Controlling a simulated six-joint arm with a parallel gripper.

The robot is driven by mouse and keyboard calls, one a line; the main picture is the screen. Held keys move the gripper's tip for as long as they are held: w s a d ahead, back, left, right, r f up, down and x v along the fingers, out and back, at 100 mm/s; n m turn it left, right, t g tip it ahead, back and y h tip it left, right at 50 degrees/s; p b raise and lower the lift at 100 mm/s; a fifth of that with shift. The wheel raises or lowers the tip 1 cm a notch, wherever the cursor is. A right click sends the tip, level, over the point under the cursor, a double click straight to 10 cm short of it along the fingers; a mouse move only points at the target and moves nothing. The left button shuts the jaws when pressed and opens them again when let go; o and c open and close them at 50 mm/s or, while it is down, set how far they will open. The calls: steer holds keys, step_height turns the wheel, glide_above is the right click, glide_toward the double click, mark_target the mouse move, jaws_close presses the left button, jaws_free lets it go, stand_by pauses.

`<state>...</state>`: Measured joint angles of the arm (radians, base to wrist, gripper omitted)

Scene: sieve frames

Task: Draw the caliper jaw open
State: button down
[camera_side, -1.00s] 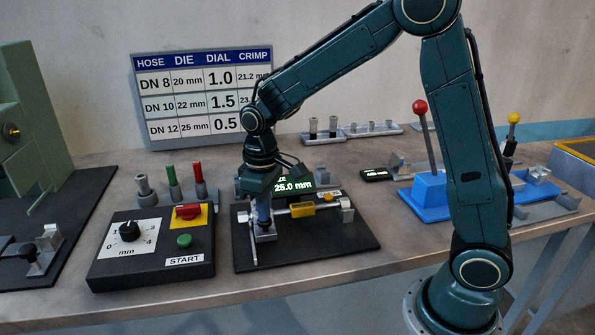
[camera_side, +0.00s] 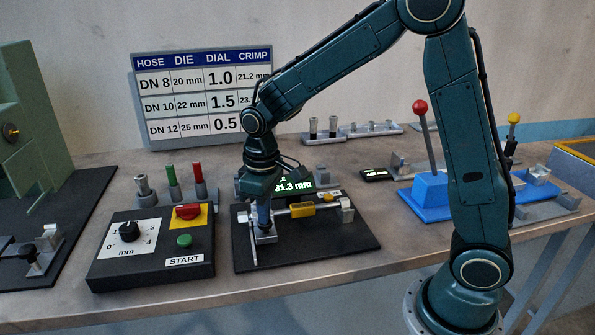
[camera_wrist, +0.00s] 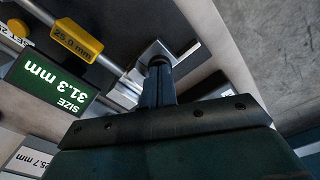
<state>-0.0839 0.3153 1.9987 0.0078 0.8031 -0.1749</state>
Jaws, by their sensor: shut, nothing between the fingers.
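The caliper stands on a black plate (camera_side: 320,250) in the middle of the bench. Its silver bar (camera_side: 325,206) carries a yellow block (camera_side: 303,209); that block (camera_wrist: 76,40) is marked 25.0 mm in the wrist view. The silver jaw block (camera_side: 266,238) is at the bar's left end, directly below my gripper (camera_side: 264,224). In the wrist view, my gripper (camera_wrist: 158,66) is shut, with its tip at the jaw block (camera_wrist: 150,50); the exact contact is partly hidden. The green display (camera_wrist: 48,82) reads SIZE 31.3 mm.
A black START box (camera_side: 150,250) with a dial and buttons is left of the caliper plate. Several upright dies (camera_side: 173,188) stand behind that box. A blue lever base (camera_side: 430,188) is to the right. A setting chart (camera_side: 202,95) leans at the back.

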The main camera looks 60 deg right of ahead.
steer(key=shift+s+a+f+g, duration=0.15)
steer(key=shift+s+a+f, duration=0.25)
steer(key=shift+s+a, duration=0.2)
steer(key=shift+s+a+f+g, duration=0.15)
steer(key=shift+s+a+f, duration=0.25)
steer(key=shift+s+a, duration=0.2)
stand_by(0.6)
step_height(320, 180, up, 7)
steer(key=shift+w+d+r, duration=0.15)
steer(key=shift+w, duration=0.05)
stand_by(1.0)
steer(key=shift+s+r, duration=0.1)
steer(key=s+d+r+m+t, duration=0.1)
steer(key=s+r+t, duration=0.1)
steer(key=s, duration=0.4)
steer(key=s+d+r+m+t, duration=0.1)
steer(key=s+d+r+t, duration=0.1)
steer(key=s, duration=0.5)
steer(key=s+d+r+t, duration=0.1)
steer(key=s+d+r, duration=0.1)
steer(key=s, duration=0.4)
steer(key=shift+s+r+m+t, duration=0.15)
steer(key=shift+r+m+t, duration=0.25)
steer(key=shift+r, duration=0.35)
